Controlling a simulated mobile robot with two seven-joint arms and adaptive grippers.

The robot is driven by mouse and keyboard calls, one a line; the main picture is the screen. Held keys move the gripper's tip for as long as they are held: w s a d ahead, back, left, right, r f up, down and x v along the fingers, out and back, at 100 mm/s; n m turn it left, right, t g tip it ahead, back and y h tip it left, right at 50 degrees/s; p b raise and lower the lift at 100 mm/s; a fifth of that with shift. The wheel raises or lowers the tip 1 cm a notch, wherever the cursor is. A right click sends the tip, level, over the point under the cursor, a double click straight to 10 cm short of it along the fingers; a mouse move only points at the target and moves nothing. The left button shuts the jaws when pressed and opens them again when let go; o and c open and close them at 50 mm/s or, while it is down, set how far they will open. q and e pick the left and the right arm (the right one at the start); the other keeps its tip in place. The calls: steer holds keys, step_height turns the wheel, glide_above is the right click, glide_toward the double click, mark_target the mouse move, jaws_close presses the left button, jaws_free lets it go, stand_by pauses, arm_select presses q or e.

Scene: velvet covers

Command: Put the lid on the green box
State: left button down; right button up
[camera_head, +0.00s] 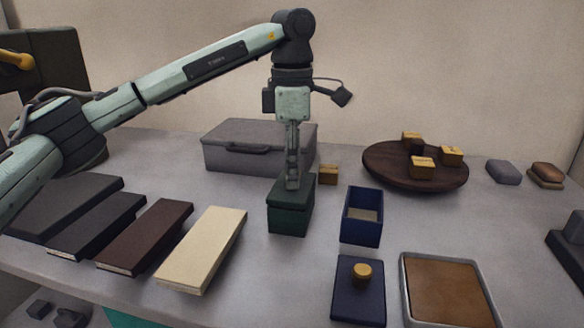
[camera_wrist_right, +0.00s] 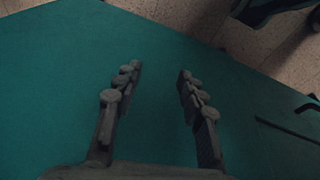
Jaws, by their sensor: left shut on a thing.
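The dark green box (camera_head: 287,221) stands on the grey table near the middle in the head view. Its dark green lid (camera_head: 281,193) is at the top of the box, roughly lined up with it. Whether the lid rests fully on the rim I cannot tell. My left gripper (camera_head: 292,184) points straight down from above and is shut at the middle of the lid; its fingers hide any knob there. My right gripper (camera_wrist_right: 157,85) shows in the right wrist view, with its fingers apart and nothing between them.
An open blue box (camera_head: 361,230) stands right of the green box; a blue lid with a yellow knob (camera_head: 361,272) lies in front. A grey case (camera_head: 245,150) is behind. Flat books (camera_head: 202,248) lie left. A round wooden board (camera_head: 380,170) and a brown tray (camera_head: 405,290) are right.

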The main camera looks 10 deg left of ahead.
arm_select(q)
steer(key=shift+f, duration=0.4)
steer(key=c, duration=1.3)
jaws_free()
